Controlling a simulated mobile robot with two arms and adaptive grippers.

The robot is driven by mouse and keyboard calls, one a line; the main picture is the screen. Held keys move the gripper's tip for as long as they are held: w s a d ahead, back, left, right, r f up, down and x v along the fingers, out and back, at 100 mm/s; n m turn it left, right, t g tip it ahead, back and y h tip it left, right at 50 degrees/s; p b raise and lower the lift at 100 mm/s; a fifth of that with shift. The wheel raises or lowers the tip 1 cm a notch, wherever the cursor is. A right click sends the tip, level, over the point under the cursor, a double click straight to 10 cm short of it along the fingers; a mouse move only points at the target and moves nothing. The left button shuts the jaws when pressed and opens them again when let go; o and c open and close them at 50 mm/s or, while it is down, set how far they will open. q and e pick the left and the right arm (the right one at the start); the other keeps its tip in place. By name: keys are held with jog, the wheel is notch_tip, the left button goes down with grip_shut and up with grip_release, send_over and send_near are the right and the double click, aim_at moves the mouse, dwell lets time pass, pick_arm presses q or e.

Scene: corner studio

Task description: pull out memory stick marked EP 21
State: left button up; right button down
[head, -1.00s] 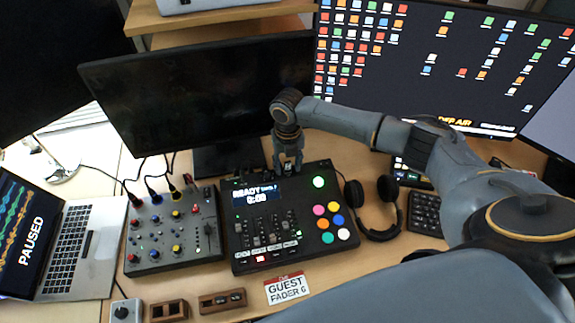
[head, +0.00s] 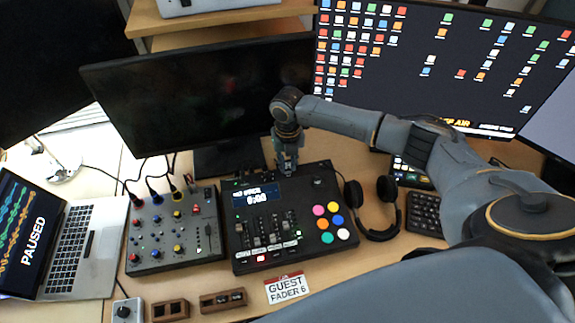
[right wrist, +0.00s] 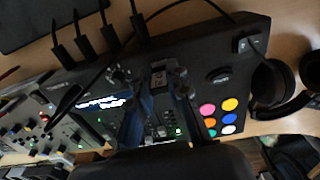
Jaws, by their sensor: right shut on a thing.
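The mixing console (head: 262,225) with colored pads and a small display stands on the desk. My right gripper (head: 287,170) is over its back edge, pointing down. In the right wrist view the fingers (right wrist: 153,88) are shut on a small dark memory stick (right wrist: 158,78) with a pale mark; I cannot read its label. From these views I cannot tell how far it is above its slot. A small black block (right wrist: 250,43) sits at the console's back edge, to the right. My left gripper is not in view.
A smaller mixer (head: 172,232) with plugged cables stands left of the console, and headphones (head: 380,215) lie right of it. A dark monitor (head: 200,95) is close behind. A laptop (head: 75,245) is at left.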

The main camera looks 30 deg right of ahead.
aim_at(287, 161)
jog(key=shift+r+p, duration=2.25)
jog(key=shift+r, duration=0.35)
